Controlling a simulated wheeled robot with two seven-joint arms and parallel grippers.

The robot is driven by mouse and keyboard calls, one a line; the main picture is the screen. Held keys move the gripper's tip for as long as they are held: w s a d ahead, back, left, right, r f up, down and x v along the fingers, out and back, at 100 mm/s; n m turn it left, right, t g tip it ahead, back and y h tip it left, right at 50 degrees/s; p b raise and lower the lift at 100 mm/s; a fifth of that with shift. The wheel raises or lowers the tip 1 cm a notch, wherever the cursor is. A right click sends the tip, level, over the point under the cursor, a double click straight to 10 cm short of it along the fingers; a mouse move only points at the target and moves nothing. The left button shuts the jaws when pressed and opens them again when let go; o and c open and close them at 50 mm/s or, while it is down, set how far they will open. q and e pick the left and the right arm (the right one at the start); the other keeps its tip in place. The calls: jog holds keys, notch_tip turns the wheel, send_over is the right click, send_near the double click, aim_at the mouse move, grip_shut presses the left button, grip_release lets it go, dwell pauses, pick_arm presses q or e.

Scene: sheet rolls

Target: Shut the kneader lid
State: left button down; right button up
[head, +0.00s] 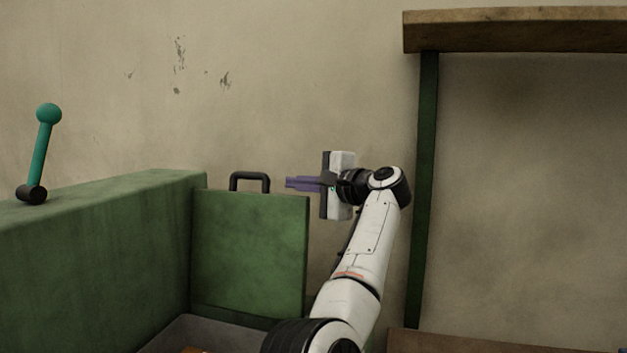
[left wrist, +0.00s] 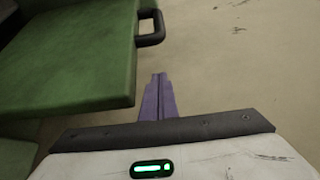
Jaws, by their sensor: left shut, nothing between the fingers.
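The kneader (head: 95,265) is a large green box at the left. Its green lid (head: 250,250) stands upright, open, with a dark handle (head: 250,181) on its top edge. My left gripper (head: 289,183) is to the right of the handle, about level with it, purple fingers pointing left. The fingers are shut with nothing between them. In the left wrist view the lid (left wrist: 75,60) and the handle (left wrist: 152,27) lie ahead, and a gap shows between the handle and the fingertips (left wrist: 158,77). My right gripper is not in view.
A teal lever (head: 41,148) with a ball top stands on the kneader's left part. A grey trough (head: 205,335) shows below the lid, partly cut off. A wooden shelf on a green post (head: 425,190) stands at the right. A stained wall is behind.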

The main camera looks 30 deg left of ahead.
pick_arm(q)
jog(key=shift+s+a+r, duration=0.1)
jog(key=shift+s+a, duration=0.15)
jog(key=shift+s, duration=0.3)
jog(key=shift+s+a+r, duration=0.15)
jog(key=shift+s+a, duration=0.1)
jog(key=shift+s, duration=0.35)
jog(key=shift+s+a+r, duration=0.1)
jog(key=shift+s+a, duration=0.15)
jog(key=shift+s, duration=0.3)
